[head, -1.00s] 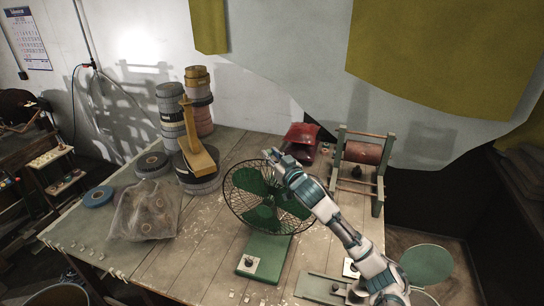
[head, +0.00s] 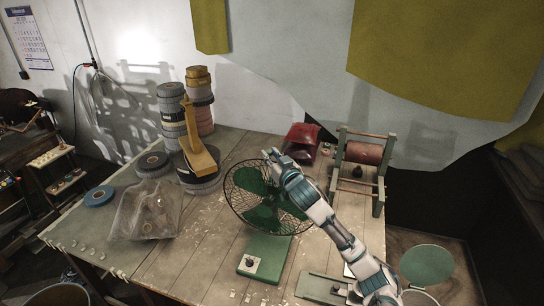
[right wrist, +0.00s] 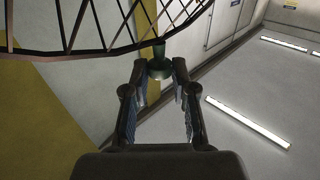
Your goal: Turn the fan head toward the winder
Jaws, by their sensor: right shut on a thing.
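The green fan (head: 262,200) stands on the table, its round wire cage facing the front and its green base (head: 264,258) below. My right gripper (head: 272,157) is at the top of the fan head, behind the cage rim. In the right wrist view the fingers (right wrist: 160,72) close on a small dark green knob (right wrist: 160,65) of the fan, with the cage wires (right wrist: 75,28) beside it. My left gripper is in no view.
Stacked tape rolls (head: 172,112) and a yellow tool stand at the back left. A clear bag (head: 146,212) and a blue roll (head: 99,196) lie at the left. A red object (head: 302,140) sits behind the fan. A green round stool (head: 427,264) stands off the table's right side.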

